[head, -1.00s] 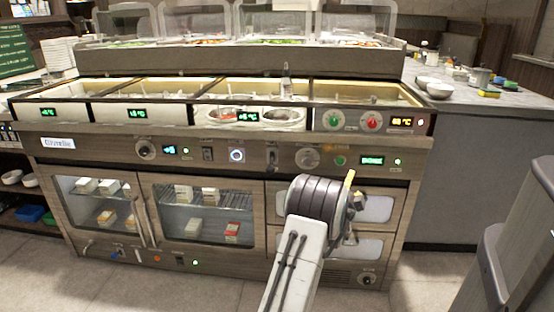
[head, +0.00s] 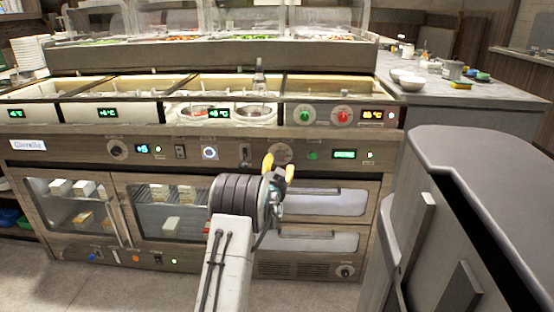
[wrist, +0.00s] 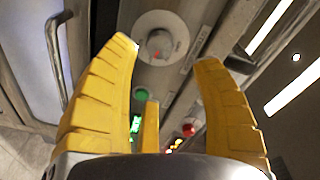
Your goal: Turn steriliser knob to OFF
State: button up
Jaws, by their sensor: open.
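A round grey knob (head: 281,153) is on the counter's front panel, left of a green lamp. The wrist view shows a knob (wrist: 160,45) on a pale round plate, with a small red mark; the print around it is too blurred to read. My gripper (head: 279,165) is open in front of that panel, its yellow fingers apart and a finger tip overlapping the knob's lower edge in the head view. In the wrist view my gripper (wrist: 167,57) has the knob just beyond and between its fingertips, with nothing held. Contact cannot be told.
Another knob (head: 116,149) is at the panel's left, and one (head: 345,271) at lower right. Green and red buttons (head: 343,117) sit above. Drawer handles (head: 312,190) project below the panel. A large grey body (head: 470,220) stands close at right. Floor is clear at lower left.

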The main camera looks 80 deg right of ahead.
aim_at(280, 157)
jog(key=shift+d+n, duration=0.1)
jog(key=shift+n, duration=0.3)
jog(key=d+b, duration=0.3)
jog(key=shift+d+f+b, duration=0.15)
jog(key=shift+f+b, duration=0.15)
jog(key=shift+b, duration=0.1)
jog(key=d+b, duration=0.3)
jog(key=shift+d+r, duration=0.1)
jog(key=shift+d, duration=0.05)
jog(key=shift+d+r+b, duration=0.15)
jog(key=shift+d+b, duration=0.1)
jog(key=shift+b, duration=0.2)
jog(key=shift+c, duration=0.2)
jog(key=shift+r, duration=0.1)
grip_shut()
